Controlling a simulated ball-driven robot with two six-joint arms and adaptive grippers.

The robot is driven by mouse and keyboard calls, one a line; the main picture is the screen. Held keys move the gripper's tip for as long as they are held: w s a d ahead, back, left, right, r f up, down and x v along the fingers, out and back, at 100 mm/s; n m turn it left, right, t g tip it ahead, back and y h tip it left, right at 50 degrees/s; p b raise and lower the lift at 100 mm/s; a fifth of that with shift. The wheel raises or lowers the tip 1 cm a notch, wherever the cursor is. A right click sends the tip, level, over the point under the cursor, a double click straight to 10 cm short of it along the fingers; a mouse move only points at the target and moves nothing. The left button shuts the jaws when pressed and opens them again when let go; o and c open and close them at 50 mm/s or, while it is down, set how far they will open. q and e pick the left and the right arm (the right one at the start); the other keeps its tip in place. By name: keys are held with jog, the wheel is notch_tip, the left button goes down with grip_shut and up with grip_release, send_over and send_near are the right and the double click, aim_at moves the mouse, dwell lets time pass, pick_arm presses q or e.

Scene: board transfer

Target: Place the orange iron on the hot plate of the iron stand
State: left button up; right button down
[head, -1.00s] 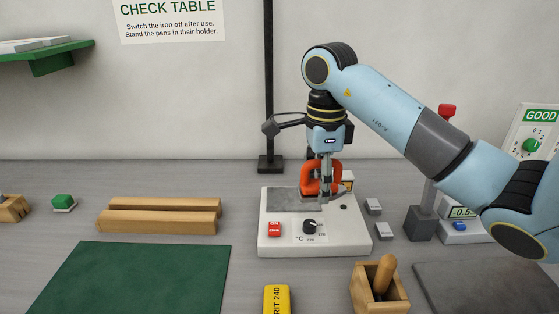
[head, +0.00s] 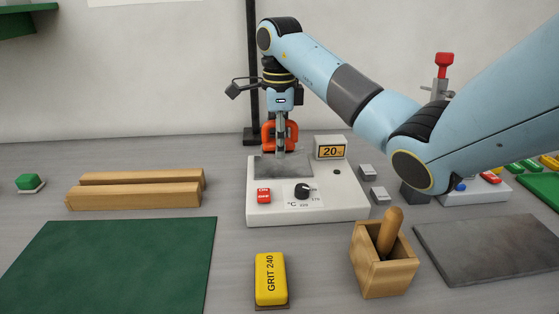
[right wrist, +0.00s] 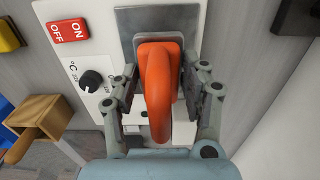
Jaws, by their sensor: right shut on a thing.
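The orange iron (head: 280,124) is in my right gripper (head: 281,148), whose fingers are shut on it from both sides. The iron also shows large in the right wrist view (right wrist: 158,75), between the fingers (right wrist: 160,95). It is at the back part of the grey hot plate (head: 270,170) on the white iron stand (head: 330,208). Whether its underside touches the plate, I cannot tell. The stand has a red switch (head: 264,195), a black dial (head: 302,191) and a display (head: 331,149) reading 20. My left gripper is not in view.
Wooden bars (head: 135,197) and a green mat (head: 110,265) lie left. A yellow grit block (head: 270,278) and wooden holder (head: 385,270) stand in front. Small grey blocks (head: 367,172) sit right of the stand. A black post (head: 252,70) rises behind it.

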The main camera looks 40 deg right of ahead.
notch_tip(320, 180, down, 3)
jog(key=shift+s+f+p, duration=0.1)
jog(key=shift+p, duration=0.2)
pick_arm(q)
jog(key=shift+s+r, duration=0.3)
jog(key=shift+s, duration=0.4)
pick_arm(e)
jog(key=shift+f, duration=0.15)
jog(key=c, duration=0.7)
grip_release()
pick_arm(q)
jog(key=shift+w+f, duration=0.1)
pick_arm(e)
jog(key=shift+o, duration=0.2)
